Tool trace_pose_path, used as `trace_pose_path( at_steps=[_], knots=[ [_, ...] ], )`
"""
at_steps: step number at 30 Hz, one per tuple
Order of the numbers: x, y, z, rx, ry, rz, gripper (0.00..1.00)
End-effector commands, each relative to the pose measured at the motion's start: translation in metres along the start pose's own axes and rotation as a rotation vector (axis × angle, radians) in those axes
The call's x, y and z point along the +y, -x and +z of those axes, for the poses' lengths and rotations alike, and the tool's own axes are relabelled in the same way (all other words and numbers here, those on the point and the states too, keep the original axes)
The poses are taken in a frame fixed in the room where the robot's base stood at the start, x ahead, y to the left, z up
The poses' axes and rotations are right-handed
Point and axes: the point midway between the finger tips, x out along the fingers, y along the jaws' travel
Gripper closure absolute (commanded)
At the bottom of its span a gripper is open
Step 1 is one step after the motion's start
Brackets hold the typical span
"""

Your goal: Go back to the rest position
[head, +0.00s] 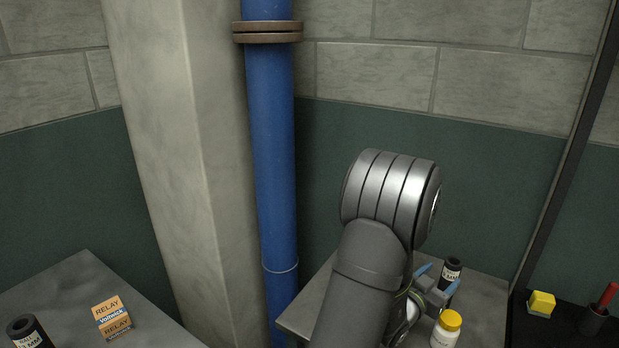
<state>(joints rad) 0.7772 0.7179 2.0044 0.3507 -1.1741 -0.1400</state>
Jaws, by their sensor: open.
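My arm reaches up from the bottom of the head view and bends over the grey table (486,284) at the right. My gripper (438,280) is partly hidden behind my own wrist and forearm. A black cylinder with a white label (451,272) stands close by the fingertips. I cannot tell whether they touch. A white bottle with a yellow cap (446,330) stands nearer the camera, just below the gripper in the picture.
A blue pipe (274,150) and a concrete pillar (180,150) rise left of my arm. The left table (70,290) holds an orange relay box (112,316) and a black cylinder (28,332). At far right are a yellow block (541,303) and a red-handled tool (606,295) in a dark holder.

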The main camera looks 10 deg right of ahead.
Motion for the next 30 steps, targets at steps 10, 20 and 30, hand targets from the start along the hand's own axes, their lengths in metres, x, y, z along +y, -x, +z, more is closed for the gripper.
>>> trace_pose_path(
  at_steps=[10, 20, 30],
  knots=[
    [0.001, -0.071, 0.000, 0.001, 0.000, 0.002, 0.38],
    [0.001, -0.095, -0.020, 0.002, -0.001, 0.000, 0.38],
    [0.001, -0.095, -0.032, 0.000, 0.000, 0.001, 0.38]
  ],
)
